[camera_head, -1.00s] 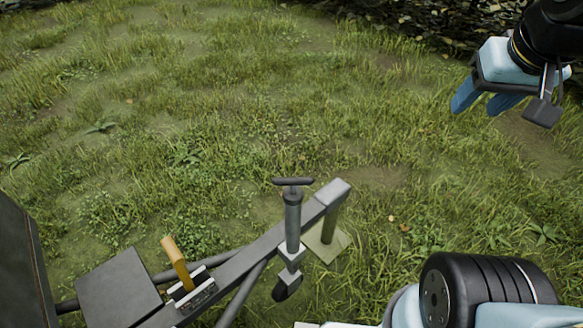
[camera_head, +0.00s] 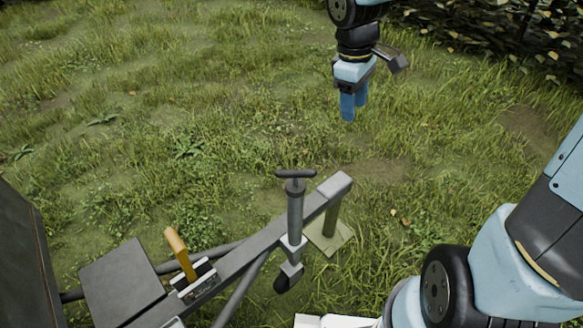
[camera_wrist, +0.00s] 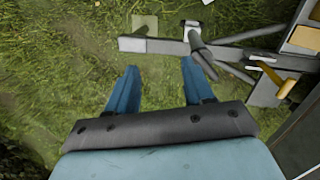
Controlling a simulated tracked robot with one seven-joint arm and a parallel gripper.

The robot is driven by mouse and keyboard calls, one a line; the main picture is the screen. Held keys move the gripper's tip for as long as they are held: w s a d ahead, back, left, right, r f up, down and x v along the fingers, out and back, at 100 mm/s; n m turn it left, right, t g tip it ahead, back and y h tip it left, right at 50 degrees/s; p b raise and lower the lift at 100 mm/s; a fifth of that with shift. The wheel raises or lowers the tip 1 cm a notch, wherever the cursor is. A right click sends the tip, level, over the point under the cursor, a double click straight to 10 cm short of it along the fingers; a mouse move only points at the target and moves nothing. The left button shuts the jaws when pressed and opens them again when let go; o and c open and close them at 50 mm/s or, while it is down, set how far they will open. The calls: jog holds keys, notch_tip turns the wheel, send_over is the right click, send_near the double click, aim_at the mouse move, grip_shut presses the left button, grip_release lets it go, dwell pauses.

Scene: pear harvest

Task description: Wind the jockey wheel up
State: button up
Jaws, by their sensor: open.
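The jockey wheel (camera_head: 295,225) is a grey upright tube clamped to the trailer drawbar, with a dark T-shaped handle (camera_head: 296,174) on top and a dark wheel (camera_head: 288,278) low down. My gripper (camera_head: 352,112) is open and empty, pointing down, above and to the right of the handle in the head view, apart from it. In the wrist view my gripper (camera_wrist: 160,80) shows two blue fingers spread over grass. There the jockey wheel (camera_wrist: 196,45) lies beyond the right fingertip.
The grey drawbar (camera_head: 250,255) runs up to a post on a pale square plate (camera_head: 329,237). An orange lever (camera_head: 179,252) stands on the drawbar beside a grey box (camera_head: 121,280). A hedge (camera_head: 500,35) lines the back right. Open grass lies behind the drawbar.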

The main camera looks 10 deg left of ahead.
aim_at(293, 174)
jog(key=a+f+n+g+y, duration=0.1)
jog(key=a+f+n, duration=0.3)
jog(key=a, duration=0.3)
jog(key=a+f+n+g, duration=0.2)
jog(key=a+f+n, duration=0.1)
jog(key=a+f, duration=0.25)
jog(key=x, duration=0.8)
jog(key=a+x, duration=0.1)
jog(key=x, duration=0.4)
jog(key=shift+s, duration=0.1)
